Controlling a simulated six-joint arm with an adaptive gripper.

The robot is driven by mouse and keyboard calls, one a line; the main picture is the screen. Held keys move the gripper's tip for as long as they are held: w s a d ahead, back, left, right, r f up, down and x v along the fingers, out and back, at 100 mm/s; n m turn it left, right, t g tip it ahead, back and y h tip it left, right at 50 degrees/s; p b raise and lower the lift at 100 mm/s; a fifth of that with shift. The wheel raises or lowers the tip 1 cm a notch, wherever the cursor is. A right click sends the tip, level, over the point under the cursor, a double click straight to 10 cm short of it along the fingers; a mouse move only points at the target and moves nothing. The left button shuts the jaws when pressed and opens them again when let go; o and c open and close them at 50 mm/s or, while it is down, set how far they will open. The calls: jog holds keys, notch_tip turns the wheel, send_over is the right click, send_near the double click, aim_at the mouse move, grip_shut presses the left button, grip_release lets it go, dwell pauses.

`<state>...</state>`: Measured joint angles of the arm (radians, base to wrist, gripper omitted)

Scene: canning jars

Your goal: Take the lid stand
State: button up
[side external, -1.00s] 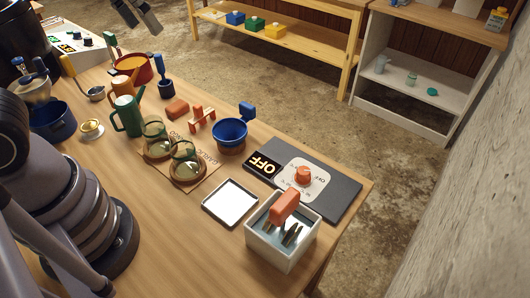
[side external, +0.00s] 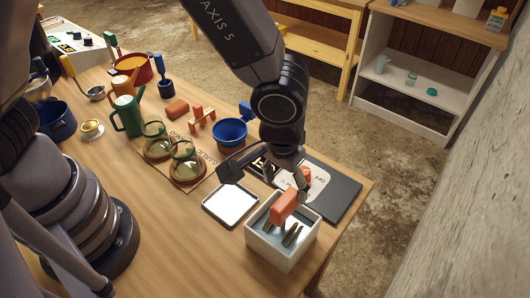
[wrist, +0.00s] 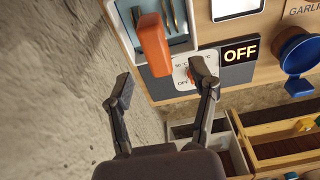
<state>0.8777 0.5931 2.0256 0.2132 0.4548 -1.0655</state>
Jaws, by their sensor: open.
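An orange-handled stand (side external: 284,206), which I take to be the lid stand, sits in a white square basin (side external: 263,252) at the table's near right corner. Thin metal pieces show upright beside its handle, with liquid around them. In the wrist view, the orange handle (wrist: 154,45) points toward my gripper (wrist: 163,86), ahead of the open fingers and roughly in line with the gap. In the side view, my gripper (side external: 264,174) hangs just behind the basin, apart from the handle. The fingers are empty.
A dark control panel (side external: 337,192) with an orange knob lies under and behind my gripper. A white tray (side external: 231,203) is left of the basin. A blue bowl (side external: 230,131), glass jars (side external: 186,168) and an orange rack (side external: 202,118) stand farther left. The front table is clear.

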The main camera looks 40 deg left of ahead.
aim_at(285, 200)
jog(key=f, duration=0.7)
jog(key=shift+w+d+f, duration=0.15)
jog(key=shift+w, duration=0.1)
grip_shut()
